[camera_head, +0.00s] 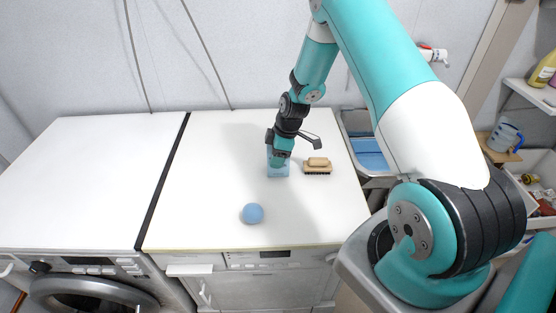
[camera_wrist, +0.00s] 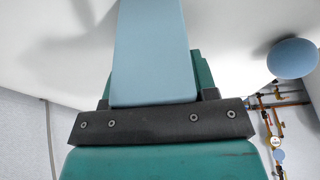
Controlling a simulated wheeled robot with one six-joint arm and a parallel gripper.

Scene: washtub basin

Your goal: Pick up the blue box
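The blue box (camera_head: 278,171) is a light blue block on the white countertop, in the middle of the head view, directly below my arm. My gripper (camera_head: 279,155) points down at it and covers part of it. In the wrist view the blue box (camera_wrist: 152,50) reaches up close to the gripper's dark crossbar. The teal fingers of my gripper (camera_wrist: 154,85) show at both sides of the box, with no clear gap. Whether they press on it or only stand around it cannot be told. The box's far side is hidden.
A wooden brush (camera_head: 318,166) lies close to the right of the box. A blue ball (camera_head: 252,213) sits nearer the front edge and shows in the wrist view (camera_wrist: 292,58). A basin (camera_head: 368,150) is at the right. The left countertop (camera_head: 90,170) is clear.

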